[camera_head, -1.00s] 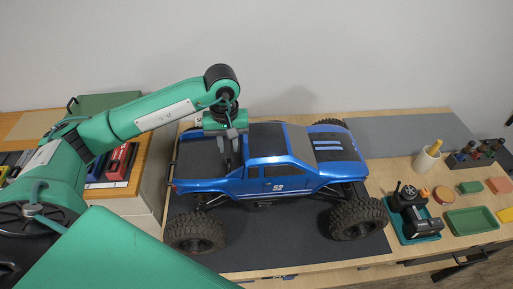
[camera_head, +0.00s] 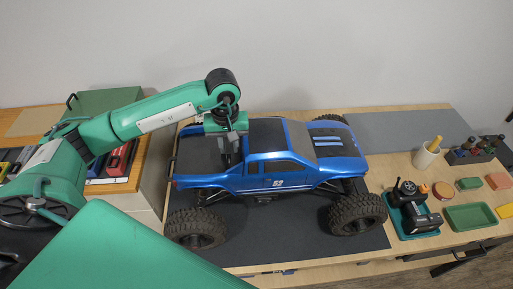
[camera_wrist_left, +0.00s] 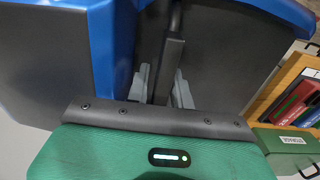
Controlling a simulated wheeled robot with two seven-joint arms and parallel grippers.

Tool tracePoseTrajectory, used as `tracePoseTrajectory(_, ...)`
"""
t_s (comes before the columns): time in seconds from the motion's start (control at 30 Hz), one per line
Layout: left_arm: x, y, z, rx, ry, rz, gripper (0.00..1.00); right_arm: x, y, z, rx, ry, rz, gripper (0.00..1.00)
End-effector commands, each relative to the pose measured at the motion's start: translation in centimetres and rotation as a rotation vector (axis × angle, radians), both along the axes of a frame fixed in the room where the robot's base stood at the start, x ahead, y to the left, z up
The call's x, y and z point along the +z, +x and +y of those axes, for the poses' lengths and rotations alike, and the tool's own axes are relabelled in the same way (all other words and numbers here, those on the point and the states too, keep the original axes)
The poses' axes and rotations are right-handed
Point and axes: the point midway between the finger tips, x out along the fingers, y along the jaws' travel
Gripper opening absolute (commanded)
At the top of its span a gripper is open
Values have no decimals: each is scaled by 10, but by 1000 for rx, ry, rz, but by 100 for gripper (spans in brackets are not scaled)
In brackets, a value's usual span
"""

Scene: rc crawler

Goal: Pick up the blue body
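The blue body (camera_head: 342,165) is a pickup truck shell with dark windows, stripes and the number 52. It sits over the crawler chassis with its big black wheels (camera_head: 357,213). My left gripper (camera_head: 229,158) points down at the truck's bed, just behind the cab. In the left wrist view its two grey fingers (camera_wrist_left: 163,88) stand apart with a dark bar (camera_wrist_left: 170,60) between them, and the blue shell (camera_wrist_left: 112,40) rises close by on the left. The fingertips are partly hidden, and no firm grip shows. My right gripper is out of view.
The truck stands on a dark mat (camera_head: 285,240) on a wooden table. At right are a teal tray (camera_head: 428,238) with a black device, a cup (camera_head: 424,158), a green tray (camera_head: 470,218) and small coloured parts. A wooden cabinet with red cases (camera_head: 122,158) is at left.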

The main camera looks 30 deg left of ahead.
Motion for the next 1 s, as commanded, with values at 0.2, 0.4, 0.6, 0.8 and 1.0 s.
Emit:
tracePoseTrajectory(0.2, -1, 0, 0, 0, 0, 0, 19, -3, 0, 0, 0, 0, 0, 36)
tracePoseTrajectory(0.4, -1, 0, 0, 0, -1, 1, 0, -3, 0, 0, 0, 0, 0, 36)
tracePoseTrajectory(0.6, -1, 0, 0, 0, -1, -1, 0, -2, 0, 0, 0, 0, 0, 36)
tracePoseTrajectory(0.8, 2, 0, 0, 0, -1, -1, 0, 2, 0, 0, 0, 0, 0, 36)
tracePoseTrajectory(1.0, 15, 1, 0, 0, -2, -5, 0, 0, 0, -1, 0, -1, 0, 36)
